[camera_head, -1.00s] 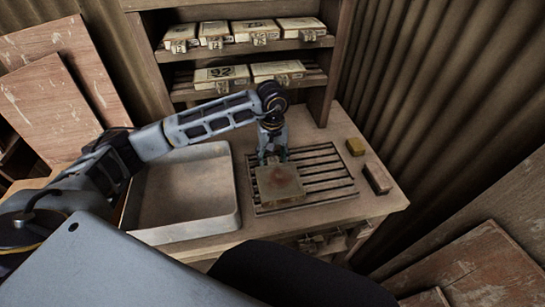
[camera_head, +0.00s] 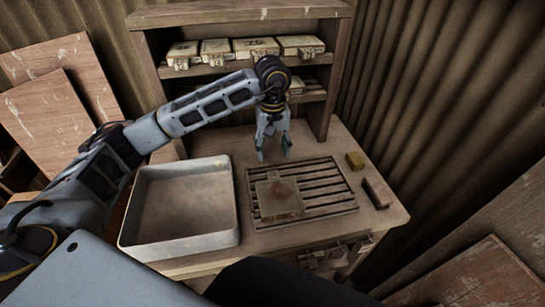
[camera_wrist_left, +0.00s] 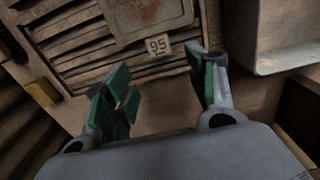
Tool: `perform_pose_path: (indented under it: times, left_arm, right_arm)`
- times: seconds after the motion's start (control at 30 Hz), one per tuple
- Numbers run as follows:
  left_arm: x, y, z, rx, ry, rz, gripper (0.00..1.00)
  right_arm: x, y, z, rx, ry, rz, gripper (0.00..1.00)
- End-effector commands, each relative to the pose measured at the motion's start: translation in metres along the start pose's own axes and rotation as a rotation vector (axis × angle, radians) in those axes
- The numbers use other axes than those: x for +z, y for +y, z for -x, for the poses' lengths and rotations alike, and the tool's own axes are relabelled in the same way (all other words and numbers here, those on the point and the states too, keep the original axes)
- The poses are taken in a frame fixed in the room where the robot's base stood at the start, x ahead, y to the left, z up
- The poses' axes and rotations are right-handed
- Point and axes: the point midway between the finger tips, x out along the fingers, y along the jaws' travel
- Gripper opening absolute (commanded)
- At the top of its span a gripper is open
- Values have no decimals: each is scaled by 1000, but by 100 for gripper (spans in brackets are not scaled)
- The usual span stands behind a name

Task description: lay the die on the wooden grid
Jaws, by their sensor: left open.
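The die (camera_head: 279,199), a flat square plate with a reddish stain, lies on the left part of the wooden grid (camera_head: 330,184). It also shows in the left wrist view (camera_wrist_left: 146,16), with a small tag marked 95 (camera_wrist_left: 158,46) at its near edge. My left gripper (camera_head: 273,155) is open and empty, above the bench behind the grid and apart from the die. Its green-padded fingers (camera_wrist_left: 165,95) stand wide apart in the left wrist view, with bare bench and grid edge between them. My right gripper is not in view.
A grey metal tray (camera_head: 128,213) stands left of the grid. A yellowish block (camera_head: 355,160) and a dark brick-like block (camera_head: 377,192) lie to its right. Behind, a shelf (camera_head: 240,76) holds several tagged dies. Bare bench lies between shelf and grid.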

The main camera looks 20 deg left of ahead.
Motion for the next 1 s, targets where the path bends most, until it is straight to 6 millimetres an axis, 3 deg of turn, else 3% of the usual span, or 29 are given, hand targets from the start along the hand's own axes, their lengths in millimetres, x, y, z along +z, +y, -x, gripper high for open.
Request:
perform_pose_path:
  times: [0.27, 1.0]
  left_arm:
    - [0, 0, 18, 0, 0, -1, 57]
    - [0, 0, 18, 0, 0, 0, 57]
  right_arm:
    - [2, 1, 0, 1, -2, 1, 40]
    - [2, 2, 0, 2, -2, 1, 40]
